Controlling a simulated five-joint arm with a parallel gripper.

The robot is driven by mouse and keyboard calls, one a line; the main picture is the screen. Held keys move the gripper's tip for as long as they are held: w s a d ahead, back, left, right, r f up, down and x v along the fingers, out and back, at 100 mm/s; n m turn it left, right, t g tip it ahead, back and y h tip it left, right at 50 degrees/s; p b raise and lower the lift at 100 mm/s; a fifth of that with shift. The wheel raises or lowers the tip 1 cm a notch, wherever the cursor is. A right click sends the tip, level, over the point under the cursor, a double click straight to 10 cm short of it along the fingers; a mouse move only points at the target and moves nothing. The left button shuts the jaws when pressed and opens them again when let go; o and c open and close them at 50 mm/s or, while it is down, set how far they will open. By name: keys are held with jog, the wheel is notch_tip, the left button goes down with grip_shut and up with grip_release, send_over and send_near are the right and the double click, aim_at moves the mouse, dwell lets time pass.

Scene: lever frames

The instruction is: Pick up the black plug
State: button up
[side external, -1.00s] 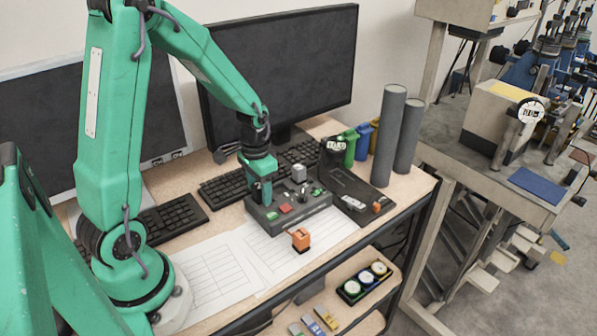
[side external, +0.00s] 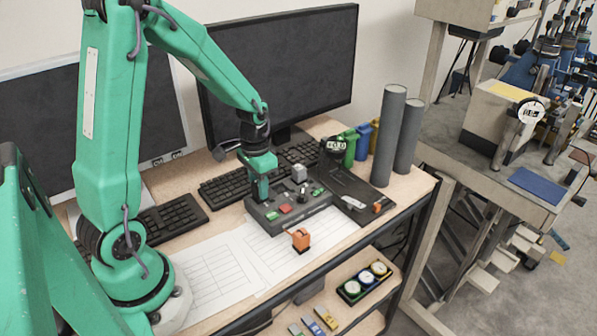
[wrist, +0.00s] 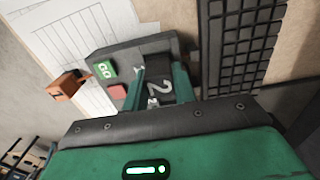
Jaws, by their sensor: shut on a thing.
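My gripper (side external: 262,192) is over the left end of the dark grey control box (side external: 310,210) in the side view. In the wrist view, the two green fingers of my gripper (wrist: 160,70) are shut on a black block marked with a white 2, which I take for the black plug (wrist: 165,87). The fingers hide the plug in the side view, and I cannot tell there how far it is clear of the box. A red button (wrist: 117,92) and a green display (wrist: 103,69) show on the box beside the fingers.
An orange block (side external: 301,239) stands on paper sheets in front of the box. A grey cube (side external: 299,174) and a black tray (side external: 352,190) are on the right. Keyboards (side external: 228,188) and a monitor (side external: 290,75) stand behind. Two grey cylinders (side external: 388,135) stand upright at the right.

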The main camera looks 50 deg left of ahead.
jog(key=shift+r, duration=0.5)
jog(key=r, duration=0.1)
jog(key=d+r, duration=0.1)
jog(key=r, duration=0.1)
jog(key=s+d+r, duration=0.2)
jog(key=d+r, duration=0.4)
jog(key=d, duration=0.4)
jog(key=shift+s+d+r, duration=0.15)
jog(key=shift+s+d, duration=0.05)
jog(key=shift+s, duration=0.15)
jog(key=shift+r, duration=0.2)
jog(key=shift+r, duration=0.75)
jog(key=shift+w+d, duration=0.1)
